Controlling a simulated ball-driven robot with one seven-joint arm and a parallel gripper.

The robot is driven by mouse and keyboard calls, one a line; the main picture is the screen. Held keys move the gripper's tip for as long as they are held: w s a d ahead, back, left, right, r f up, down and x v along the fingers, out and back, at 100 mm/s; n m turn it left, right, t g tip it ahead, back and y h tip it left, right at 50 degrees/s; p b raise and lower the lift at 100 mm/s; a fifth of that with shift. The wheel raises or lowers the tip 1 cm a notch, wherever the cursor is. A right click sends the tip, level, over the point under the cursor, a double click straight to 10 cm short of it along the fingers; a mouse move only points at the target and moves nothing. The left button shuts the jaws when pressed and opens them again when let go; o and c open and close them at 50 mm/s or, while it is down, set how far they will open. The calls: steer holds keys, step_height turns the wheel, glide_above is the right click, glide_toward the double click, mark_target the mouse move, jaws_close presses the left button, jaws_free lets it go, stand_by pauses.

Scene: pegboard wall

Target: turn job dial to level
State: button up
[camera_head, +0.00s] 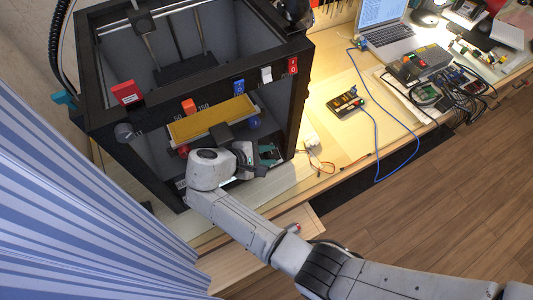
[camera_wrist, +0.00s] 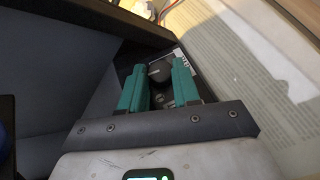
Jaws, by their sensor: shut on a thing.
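The job dial (camera_wrist: 159,72) is a dark round knob on a dark panel, seen between the fingers in the wrist view. A small white label strip with dark marks lies beside it, too small to read. My gripper (camera_wrist: 158,78) has two teal fingers, one on each side of the dial, and is shut on it. The wrist view does not clearly show which mark the dial points to. In the head view my gripper (camera_head: 267,154) is at the lower front right of the black machine frame (camera_head: 200,80), and it hides the dial.
A workbench (camera_head: 335,75) at right holds a laptop (camera_head: 383,25), a yellow-black meter (camera_head: 345,102) and cables. A striped blue curtain (camera_head: 70,210) hangs at left.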

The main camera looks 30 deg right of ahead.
stand_by(0.3)
steer(key=o, duration=0.8)
steer(key=shift+c, duration=0.2)
